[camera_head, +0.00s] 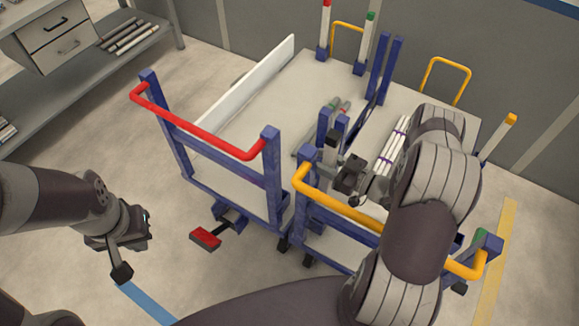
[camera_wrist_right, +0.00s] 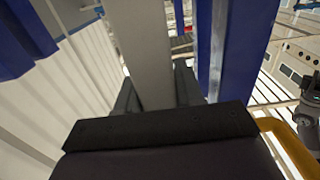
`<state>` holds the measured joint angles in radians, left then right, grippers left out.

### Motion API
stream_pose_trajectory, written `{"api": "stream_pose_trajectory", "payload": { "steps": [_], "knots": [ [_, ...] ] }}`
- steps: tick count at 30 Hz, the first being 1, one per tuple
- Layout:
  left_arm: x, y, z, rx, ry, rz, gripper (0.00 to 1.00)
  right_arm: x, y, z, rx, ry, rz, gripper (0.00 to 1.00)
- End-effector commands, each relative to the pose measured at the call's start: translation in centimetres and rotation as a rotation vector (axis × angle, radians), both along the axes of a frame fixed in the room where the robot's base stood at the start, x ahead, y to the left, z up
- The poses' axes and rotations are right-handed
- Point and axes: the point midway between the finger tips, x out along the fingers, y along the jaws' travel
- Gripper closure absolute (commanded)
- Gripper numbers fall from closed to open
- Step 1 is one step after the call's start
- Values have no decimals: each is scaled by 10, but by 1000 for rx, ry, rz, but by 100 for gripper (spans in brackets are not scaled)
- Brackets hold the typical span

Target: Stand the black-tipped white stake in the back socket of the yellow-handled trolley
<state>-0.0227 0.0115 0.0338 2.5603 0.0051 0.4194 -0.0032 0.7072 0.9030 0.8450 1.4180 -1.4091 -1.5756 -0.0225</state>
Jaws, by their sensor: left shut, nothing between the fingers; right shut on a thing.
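The black-tipped white stake (camera_head: 331,139) shows only its dark top and a little of its upper part in the head view. My right gripper (camera_head: 346,178) is shut on it. In the right wrist view the pale stake (camera_wrist_right: 148,45) runs upright between the two dark fingers (camera_wrist_right: 158,92). The yellow-handled trolley (camera_head: 345,210) stands front right, partly behind my right arm. Blue posts stand close beside the stake. The stake's lower end and the back socket are hidden, so I cannot tell whether they meet. My left gripper (camera_head: 121,270) is shut and empty, at the lower left.
A red-handled trolley (camera_head: 200,130) with a white side panel stands to the left. Red-tipped (camera_head: 324,30) and green-tipped (camera_head: 366,42) stakes stand at the back; an orange-tipped one (camera_head: 497,138) is at right. White pipes (camera_head: 392,148) lie beside my right arm. Floor around my left gripper is clear.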

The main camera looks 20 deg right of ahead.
Motion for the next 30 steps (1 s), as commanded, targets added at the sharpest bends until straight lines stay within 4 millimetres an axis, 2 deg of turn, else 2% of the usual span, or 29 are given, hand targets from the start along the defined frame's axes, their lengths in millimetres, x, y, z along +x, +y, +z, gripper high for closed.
{"api": "stream_pose_trajectory", "payload": {
  "steps": [1,6,11,30],
  "knots": [
    [0,0,-9,0,-1,0,100,0,-1,-9,-1,-2,3,100],
    [0,0,-11,0,-2,-1,100,-1,0,-11,-2,-1,6,100],
    [0,0,-20,0,-2,0,100,-1,0,-22,-2,-1,6,100],
    [0,0,-71,0,-1,0,100,-1,-1,-83,-2,-2,5,100]
  ]
}}
